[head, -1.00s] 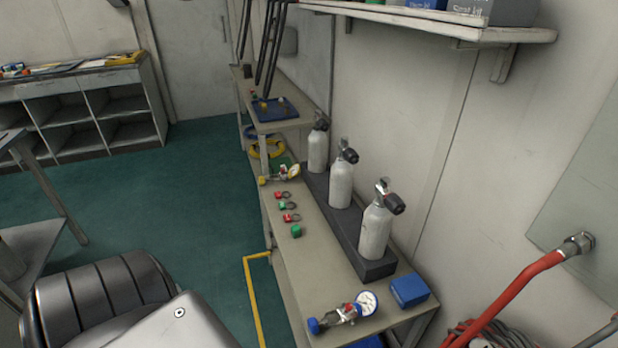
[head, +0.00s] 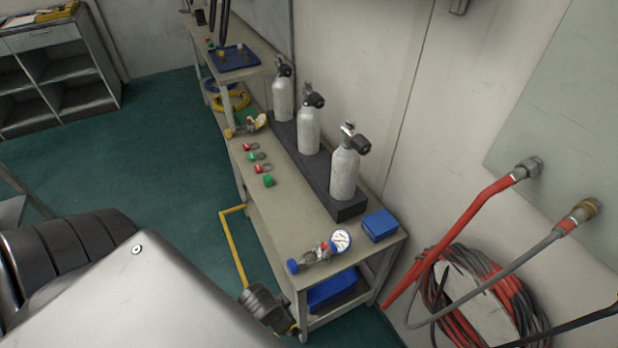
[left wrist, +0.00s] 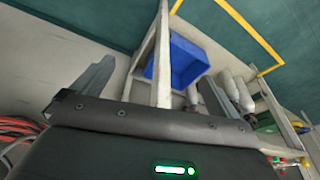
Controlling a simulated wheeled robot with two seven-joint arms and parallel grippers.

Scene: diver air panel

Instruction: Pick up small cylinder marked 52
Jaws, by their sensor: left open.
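Three white cylinders with black-knobbed valves stand upright in a dark rack (head: 290,155) on the bench: a near one (head: 344,176), a middle one (head: 308,132) and a far one (head: 281,98). No number is readable on any, so I cannot tell which is marked 52. White cylinders (left wrist: 245,98) also show in the left wrist view, beyond my left gripper (left wrist: 156,72). Its two fingers are apart with nothing held between them. In the head view, a dark part of my left arm is low beside the bench's near end, away from the cylinders. My right gripper is not in view.
A gauge regulator (head: 320,252) and a blue box (head: 380,225) lie at the bench's near end. Several red and green tags (head: 258,157) lie left of the rack. A blue bin (head: 332,288) sits below. Hoses (head: 455,225) hang at right.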

